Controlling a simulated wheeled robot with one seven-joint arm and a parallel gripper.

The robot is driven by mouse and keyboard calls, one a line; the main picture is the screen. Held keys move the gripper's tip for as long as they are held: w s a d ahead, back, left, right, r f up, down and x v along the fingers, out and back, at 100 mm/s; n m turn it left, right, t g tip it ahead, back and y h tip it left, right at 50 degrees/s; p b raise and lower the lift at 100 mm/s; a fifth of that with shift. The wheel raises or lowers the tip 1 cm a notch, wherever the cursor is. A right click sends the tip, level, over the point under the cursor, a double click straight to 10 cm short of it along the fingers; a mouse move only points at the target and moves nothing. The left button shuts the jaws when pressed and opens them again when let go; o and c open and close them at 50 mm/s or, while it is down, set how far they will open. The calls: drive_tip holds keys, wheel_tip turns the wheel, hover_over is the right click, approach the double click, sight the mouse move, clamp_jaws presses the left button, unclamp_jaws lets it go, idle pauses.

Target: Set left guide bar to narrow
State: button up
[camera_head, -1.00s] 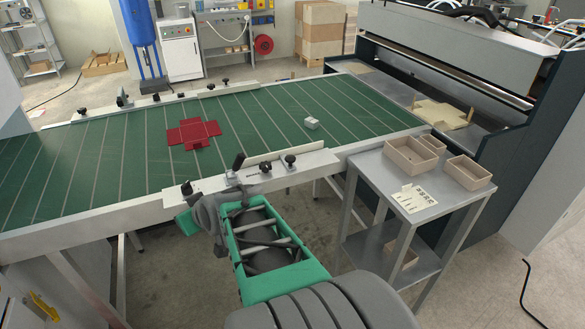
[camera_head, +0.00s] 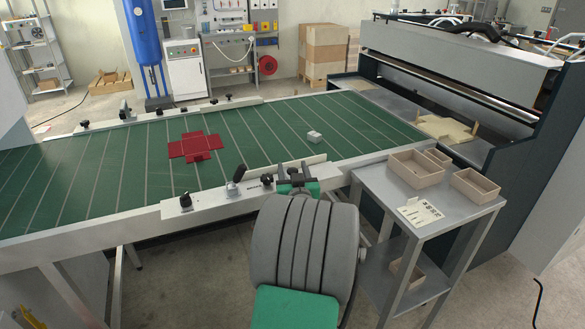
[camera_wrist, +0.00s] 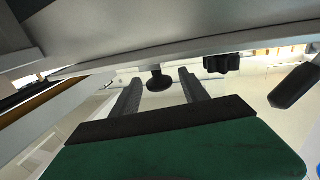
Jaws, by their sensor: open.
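The near guide bar (camera_head: 215,197) runs along the front edge of the green conveyor. It carries a black knob (camera_head: 185,201) at its left part and a black lever handle (camera_head: 237,175). A far guide bar (camera_head: 165,113) lies along the opposite edge. I cannot tell from the frames which is called left. My gripper (camera_wrist: 160,77) is open at the right end of the near bar, mostly hidden behind my arm in the head view. In the wrist view a round black knob (camera_wrist: 159,84) shows between its fingers; contact is unclear. A lobed black knob (camera_wrist: 222,64) sits just right.
A red flat box blank (camera_head: 195,146) and a small pale block (camera_head: 314,137) lie on the conveyor (camera_head: 250,140). A grey side table (camera_head: 385,192) with cardboard trays (camera_head: 417,168) stands right of my arm. The machine (camera_head: 460,75) closes off the right end.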

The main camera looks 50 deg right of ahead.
drive_tip(key=shift+c, duration=0.3)
clamp_jaws()
idle(0.3)
idle(0.8)
